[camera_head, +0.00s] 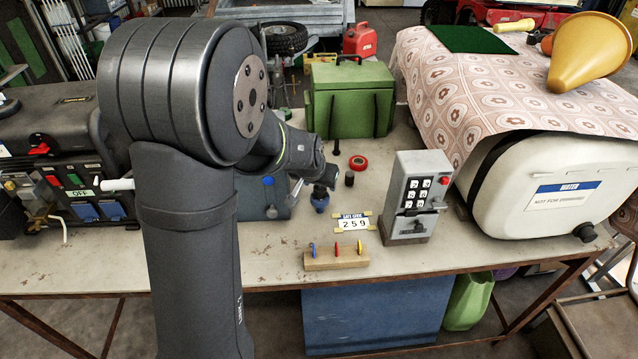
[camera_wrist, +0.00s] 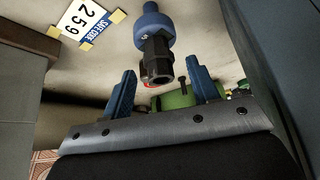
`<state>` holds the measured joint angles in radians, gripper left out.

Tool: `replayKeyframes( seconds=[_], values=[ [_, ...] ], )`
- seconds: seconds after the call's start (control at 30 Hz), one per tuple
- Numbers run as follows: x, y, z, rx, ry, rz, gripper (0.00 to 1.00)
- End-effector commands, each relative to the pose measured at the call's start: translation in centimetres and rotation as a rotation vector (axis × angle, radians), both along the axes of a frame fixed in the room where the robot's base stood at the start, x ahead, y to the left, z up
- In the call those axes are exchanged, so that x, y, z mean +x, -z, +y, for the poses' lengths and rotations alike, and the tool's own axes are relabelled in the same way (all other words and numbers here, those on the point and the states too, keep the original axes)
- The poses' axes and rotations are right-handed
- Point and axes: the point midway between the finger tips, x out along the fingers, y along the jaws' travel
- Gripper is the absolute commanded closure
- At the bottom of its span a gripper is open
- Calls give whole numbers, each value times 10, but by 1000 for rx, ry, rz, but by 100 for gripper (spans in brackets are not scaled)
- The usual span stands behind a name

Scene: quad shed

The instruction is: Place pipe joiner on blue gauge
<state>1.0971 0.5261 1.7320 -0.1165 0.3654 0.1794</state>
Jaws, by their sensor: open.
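The blue gauge (camera_head: 320,203) stands upright on the bench, left of the code card. It also shows at the top of the wrist view (camera_wrist: 151,20). A black pipe joiner (camera_wrist: 156,58) with a hexagonal body sits on top of the gauge, in line with it; it is small and partly hidden in the head view (camera_head: 319,190). My gripper (camera_wrist: 162,88) is open, with its two blue fingers apart on either side of the joiner's free end. No finger visibly touches the joiner. In the head view my gripper (camera_head: 325,181) is just above the gauge.
A wooden block with coloured discs (camera_head: 336,259) and a code card (camera_head: 354,223) lie in front. Black fittings (camera_head: 349,179), a red tape roll (camera_head: 358,162) and a green box (camera_head: 350,98) are behind.

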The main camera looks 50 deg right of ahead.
Motion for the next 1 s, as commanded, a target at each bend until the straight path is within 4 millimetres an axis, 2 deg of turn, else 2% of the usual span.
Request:
replayKeyframes(
  seconds=[0.6,0.8,1.0],
  values=[
    [-19,-87,46,-4,0,-2,45],
    [-22,-99,53,-1,0,0,45],
    [-22,-100,54,1,0,1,45]
  ],
)
